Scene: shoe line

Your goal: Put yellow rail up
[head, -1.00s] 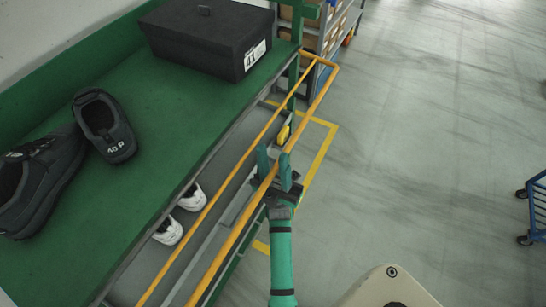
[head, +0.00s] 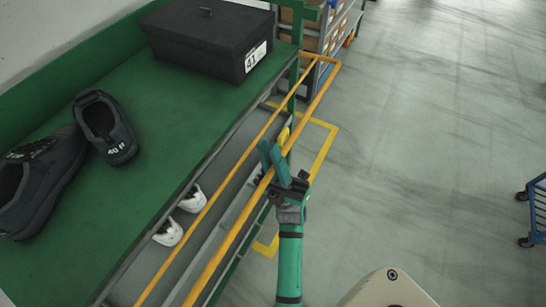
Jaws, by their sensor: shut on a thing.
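The yellow rail (head: 226,242) is a long bar frame along the front of the green bench, with its far corner (head: 338,66) past the bench end. My gripper (head: 272,165) is at the outer bar, about midway along it, with its green fingers shut on the rail. The fingers hide the short piece of bar between them. The near end of the rail runs out of the bottom of the picture.
A dark box (head: 208,38) and dark shoes (head: 104,126) stand on the green bench (head: 160,130). White shoes (head: 192,198) sit on a lower shelf under the rail. A blue cart (head: 536,210) is at the right edge. The floor between is clear.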

